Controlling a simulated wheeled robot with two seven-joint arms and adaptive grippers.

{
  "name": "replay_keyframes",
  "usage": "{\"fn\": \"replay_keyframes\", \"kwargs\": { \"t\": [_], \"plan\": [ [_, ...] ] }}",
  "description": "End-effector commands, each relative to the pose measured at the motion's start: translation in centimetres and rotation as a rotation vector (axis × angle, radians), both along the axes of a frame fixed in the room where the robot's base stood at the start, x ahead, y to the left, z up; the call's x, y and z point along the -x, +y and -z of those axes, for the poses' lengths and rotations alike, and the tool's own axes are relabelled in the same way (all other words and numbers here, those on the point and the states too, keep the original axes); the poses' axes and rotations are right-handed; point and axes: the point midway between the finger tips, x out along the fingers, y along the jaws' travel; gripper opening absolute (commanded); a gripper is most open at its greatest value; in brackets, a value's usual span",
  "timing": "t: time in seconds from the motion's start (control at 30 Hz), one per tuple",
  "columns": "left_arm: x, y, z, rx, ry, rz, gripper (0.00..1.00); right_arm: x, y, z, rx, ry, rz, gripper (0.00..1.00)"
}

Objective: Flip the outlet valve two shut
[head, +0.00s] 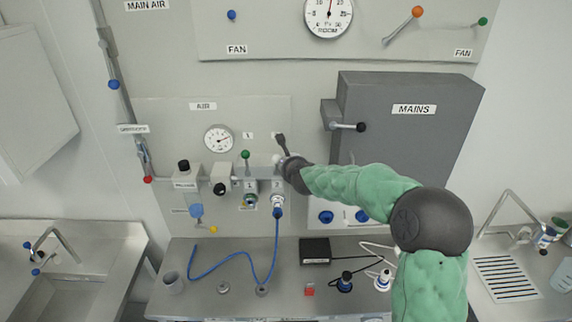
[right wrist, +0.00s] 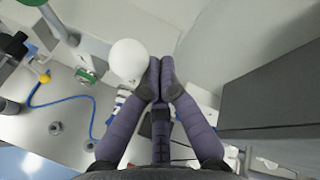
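The outlet valve two is on the air panel (head: 180,113), above the plate marked 2 (head: 277,185). A round white knob, which looks like its handle, is large in the right wrist view (right wrist: 127,59); the head view mostly hides this valve behind my right gripper (head: 281,142). In the right wrist view, the fingertips of my right gripper (right wrist: 160,70) are together, just right of the white knob. I see nothing between them, and cannot tell whether they touch the knob. My left gripper is not in view.
Outlet one has an upright green-knobbed handle (head: 245,155) just left. A blue hose (head: 277,230) hangs from outlet two onto the bench (head: 185,255). The grey mains box (head: 440,140) stands out close to the right of my arm. A black box (head: 315,250) lies below.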

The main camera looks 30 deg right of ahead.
Motion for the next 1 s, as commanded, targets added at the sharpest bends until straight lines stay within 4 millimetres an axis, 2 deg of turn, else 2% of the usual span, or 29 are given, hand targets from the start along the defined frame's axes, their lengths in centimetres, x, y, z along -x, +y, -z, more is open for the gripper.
{"fn": "replay_keyframes", "kwargs": {
  "t": [0.5,0.87,1.0],
  "plan": [
    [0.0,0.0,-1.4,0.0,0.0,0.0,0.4,0.0,0.1,-1.9,0.001,-0.003,-0.003,0.0],
    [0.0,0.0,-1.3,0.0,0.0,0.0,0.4,0.0,0.2,-1.7,0.0,-0.001,-0.004,0.0],
    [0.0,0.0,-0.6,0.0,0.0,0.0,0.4,0.1,-0.2,-1.3,0.0,-0.001,-0.004,0.0]
  ]
}}
